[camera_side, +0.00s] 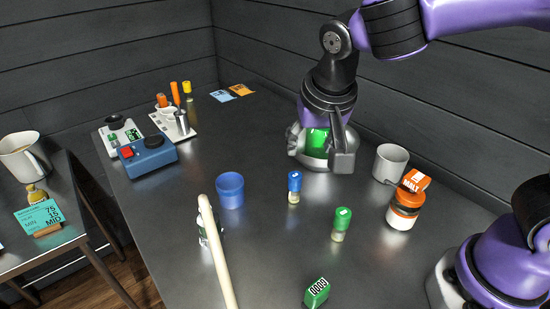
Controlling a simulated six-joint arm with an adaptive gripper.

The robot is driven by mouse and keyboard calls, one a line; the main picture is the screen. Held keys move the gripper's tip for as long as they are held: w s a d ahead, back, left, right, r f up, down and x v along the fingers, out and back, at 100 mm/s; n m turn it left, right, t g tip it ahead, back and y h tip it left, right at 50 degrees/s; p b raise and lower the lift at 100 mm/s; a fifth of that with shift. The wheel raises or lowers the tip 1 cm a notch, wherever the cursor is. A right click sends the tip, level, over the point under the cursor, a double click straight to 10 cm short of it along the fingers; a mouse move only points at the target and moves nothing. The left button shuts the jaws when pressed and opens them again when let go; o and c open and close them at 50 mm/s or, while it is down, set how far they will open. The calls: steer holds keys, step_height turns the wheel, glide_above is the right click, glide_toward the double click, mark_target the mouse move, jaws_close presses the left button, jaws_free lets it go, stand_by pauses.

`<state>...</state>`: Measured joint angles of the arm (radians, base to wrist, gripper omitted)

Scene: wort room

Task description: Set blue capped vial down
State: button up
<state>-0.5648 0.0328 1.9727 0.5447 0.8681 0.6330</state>
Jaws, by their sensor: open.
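The blue capped vial (294,187) stands upright on the dark metal table (265,250), near the middle. It is apart from my gripper and nothing holds it. My gripper (317,160) is open, pointing down, behind and to the right of the vial. A bright green patch shows between the gripper's fingers; I cannot tell whether it is a separate object or part of the gripper.
A blue cup (230,190) stands left of the vial, and a green capped vial (341,224) stands in front right. A grey mug (389,163) and an orange-lidded jar (404,207) are at right. A pale rod (218,255) and green counter (317,293) are in front.

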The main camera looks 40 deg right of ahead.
steer(key=s+d+r+n+t+y, duration=0.1)
steer(key=s+d+r+n+y, duration=0.1)
steer(key=s+d+n, duration=0.4)
steer(key=s+d, duration=0.2)
steer(key=s, duration=0.1)
steer(key=shift+s+r+t, duration=0.2)
steer(key=shift+s+t, duration=0.2)
